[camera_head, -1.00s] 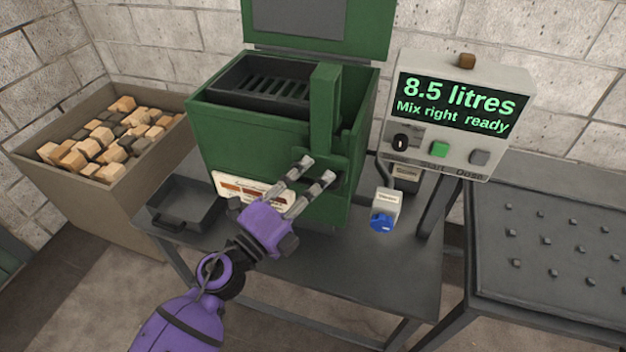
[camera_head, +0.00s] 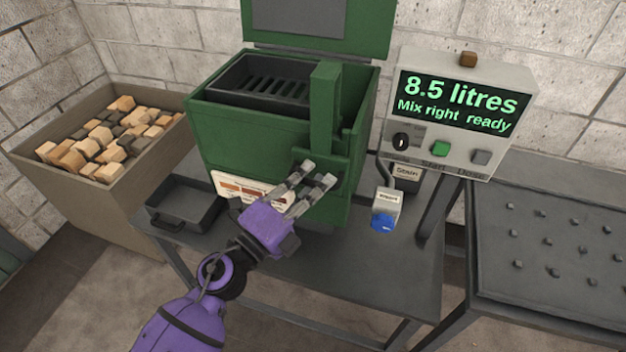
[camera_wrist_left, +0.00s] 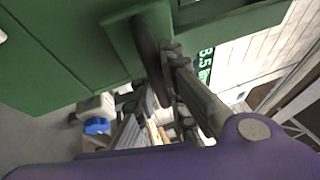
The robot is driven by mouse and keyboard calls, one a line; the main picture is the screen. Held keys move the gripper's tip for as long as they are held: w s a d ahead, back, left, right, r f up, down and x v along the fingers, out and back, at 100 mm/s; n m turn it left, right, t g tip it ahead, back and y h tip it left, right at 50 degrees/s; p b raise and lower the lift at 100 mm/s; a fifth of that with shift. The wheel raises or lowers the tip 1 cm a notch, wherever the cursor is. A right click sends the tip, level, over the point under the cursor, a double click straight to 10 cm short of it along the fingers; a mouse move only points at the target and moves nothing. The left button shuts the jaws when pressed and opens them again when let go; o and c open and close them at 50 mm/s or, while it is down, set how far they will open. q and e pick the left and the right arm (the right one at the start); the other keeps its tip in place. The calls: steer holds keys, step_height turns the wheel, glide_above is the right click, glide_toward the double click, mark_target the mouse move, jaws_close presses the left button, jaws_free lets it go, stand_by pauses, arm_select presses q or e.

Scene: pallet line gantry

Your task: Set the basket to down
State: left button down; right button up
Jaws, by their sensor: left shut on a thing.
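The dark slatted basket (camera_head: 268,84) sits high inside the green dip tank (camera_head: 240,135), whose lid stands open behind it. A green upright post (camera_head: 325,105) rises at the tank's front right corner. My left gripper (camera_head: 317,173) is at the foot of this post, against the tank's front. It is shut on a dark lever, which is mostly hidden by the fingers in the head view. In the left wrist view the dark rounded lever (camera_wrist_left: 150,45) shows by the fingers. My right gripper is out of view.
A control box (camera_head: 455,115) right of the tank reads "8.5 litres, Mix right ready". A small blue-and-white bottle (camera_head: 386,207) and a dark tray (camera_head: 185,203) are on the bench. A bin of wooden blocks (camera_head: 160,165) stands left; a studded table (camera_head: 545,290) stands right.

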arm_select(q)
step_height(320, 180, down, 14)
steer(key=b, duration=0.8)
steer(key=shift+r, duration=0.2)
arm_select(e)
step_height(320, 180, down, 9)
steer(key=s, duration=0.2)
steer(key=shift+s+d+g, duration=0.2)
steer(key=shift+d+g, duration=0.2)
arm_select(q)
steer(key=shift+s, duration=0.1)
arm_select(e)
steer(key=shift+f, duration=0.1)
arm_select(q)
steer(key=c, duration=1.9)
jaws_free()
steer(key=shift+o, duration=0.5)
steer(key=shift+r, duration=0.1)
steer(key=v, duration=1.2)
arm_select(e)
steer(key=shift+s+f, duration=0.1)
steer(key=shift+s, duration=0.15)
